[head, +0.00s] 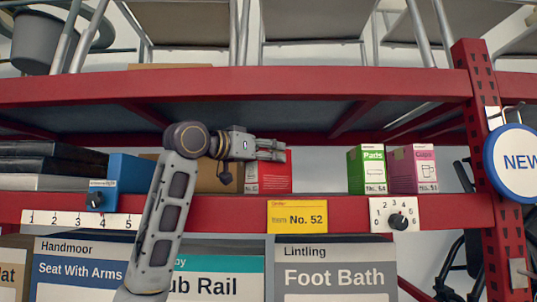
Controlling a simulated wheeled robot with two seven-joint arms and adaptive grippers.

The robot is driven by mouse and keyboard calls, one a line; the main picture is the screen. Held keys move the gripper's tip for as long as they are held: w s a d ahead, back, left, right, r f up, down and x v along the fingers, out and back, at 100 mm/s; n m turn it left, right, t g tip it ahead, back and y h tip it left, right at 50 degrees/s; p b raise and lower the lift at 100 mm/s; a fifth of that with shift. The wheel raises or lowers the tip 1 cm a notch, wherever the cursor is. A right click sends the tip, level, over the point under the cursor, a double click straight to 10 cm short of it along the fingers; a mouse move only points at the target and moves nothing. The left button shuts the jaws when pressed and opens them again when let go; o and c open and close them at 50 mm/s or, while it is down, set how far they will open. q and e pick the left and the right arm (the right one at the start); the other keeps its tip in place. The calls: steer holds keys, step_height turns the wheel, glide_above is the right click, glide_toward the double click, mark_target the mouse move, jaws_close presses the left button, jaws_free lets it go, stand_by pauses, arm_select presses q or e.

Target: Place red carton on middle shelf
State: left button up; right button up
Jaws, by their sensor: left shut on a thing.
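My right gripper is not in view.
A green carton (367,170) and a pink carton (414,168) stand to the right, with free room between them and the red carton. A blue box (128,174) is at left. The upper shelf beam (300,83) runs overhead. A red post (480,120) stands at right.

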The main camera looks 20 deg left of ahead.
arm_select(q)
steer(key=shift+f, duration=0.1)
steer(key=o, duration=1.2)
steer(key=shift+o, duration=0.2)
steer(key=shift+s+a, duration=0.1)
steer(key=shift+s, duration=0.05)
steer(key=b+v, duration=0.4)
steer(key=v, duration=0.7)
steer(key=shift+s+a, duration=0.15)
steer(key=shift+s, duration=0.2)
